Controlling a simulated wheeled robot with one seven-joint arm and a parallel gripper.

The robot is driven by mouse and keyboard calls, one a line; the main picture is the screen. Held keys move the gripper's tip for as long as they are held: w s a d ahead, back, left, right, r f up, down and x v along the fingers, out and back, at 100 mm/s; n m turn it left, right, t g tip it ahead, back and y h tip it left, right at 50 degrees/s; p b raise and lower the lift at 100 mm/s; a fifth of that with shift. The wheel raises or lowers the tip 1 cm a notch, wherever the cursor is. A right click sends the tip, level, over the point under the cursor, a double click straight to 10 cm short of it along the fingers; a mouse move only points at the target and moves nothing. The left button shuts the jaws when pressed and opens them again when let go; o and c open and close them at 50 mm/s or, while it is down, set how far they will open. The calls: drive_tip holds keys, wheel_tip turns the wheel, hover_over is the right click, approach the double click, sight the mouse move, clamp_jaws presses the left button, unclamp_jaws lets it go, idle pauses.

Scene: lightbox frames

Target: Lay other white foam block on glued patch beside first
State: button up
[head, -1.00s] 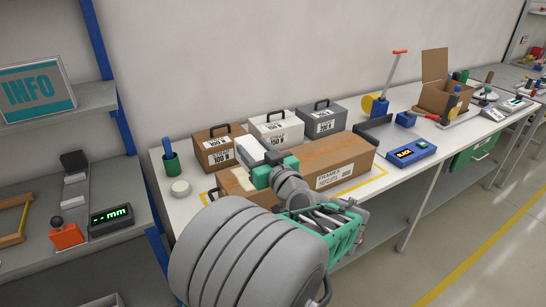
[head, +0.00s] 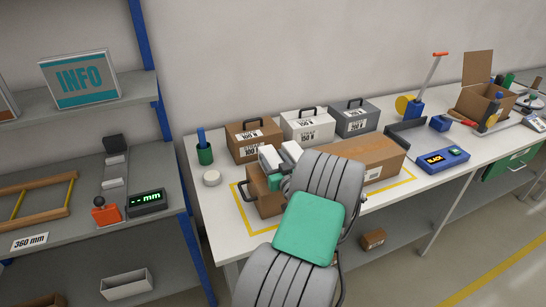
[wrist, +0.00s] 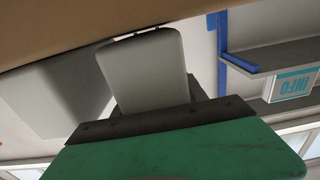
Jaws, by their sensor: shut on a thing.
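A long brown carton (head: 365,152) lies on the bench, with a black handle at its left end (head: 262,205). My arm crosses its middle. My gripper (head: 280,167) is over the left part of the carton, shut on a white foam block. Two pale blocks show side by side there, a left one (head: 268,158) and a right one (head: 291,151); I cannot tell which is held. In the wrist view a pale block (wrist: 145,72) sticks out beyond my gripper's dark edge, close to the brown carton (wrist: 60,22). The glued patch is hidden, and contact with the carton is unclear.
Three handled weight boxes, brown (head: 253,140), white (head: 307,126) and grey (head: 355,118), stand behind the carton. A green cup (head: 204,154) and white disc (head: 212,178) are at left. A blue BLACK-labelled device (head: 444,160) is at right. Yellow tape borders the carton.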

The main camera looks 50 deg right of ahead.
drive_tip(key=shift+f, duration=0.15)
drive_tip(key=o, duration=0.9)
drive_tip(key=shift+b, duration=0.3)
drive_tip(key=shift+c, duration=0.2)
drive_tip(key=o, duration=0.5)
drive_tip(key=shift+c, duration=0.2)
drive_tip(key=shift+r+p, duration=0.35)
drive_tip(key=shift+p, duration=0.1)
drive_tip(key=b+v, duration=0.4)
drive_tip(key=v, duration=0.8)
drive_tip(key=shift+f, duration=0.25)
